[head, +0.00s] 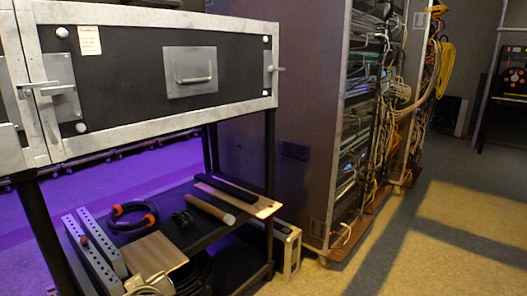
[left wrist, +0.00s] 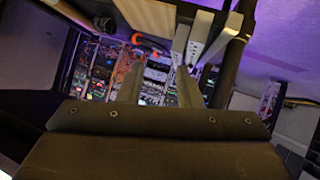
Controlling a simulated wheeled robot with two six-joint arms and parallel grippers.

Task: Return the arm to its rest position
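My left gripper (left wrist: 158,82) shows in the left wrist view. Its two grey fingers are apart, with nothing held between them. A lit equipment rack shows in the background beyond the fingertips. Neither arm shows in the head view, and my right gripper is in no view.
A black flight case (head: 130,65) with metal edges stands on a black cart. The cart's lower shelf (head: 225,240) holds a black-and-orange cable loop (head: 132,216), grey perforated bars (head: 90,255) and a tan tube (head: 209,209). A cabled rack (head: 345,130) stands behind. Open floor (head: 450,240) lies right.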

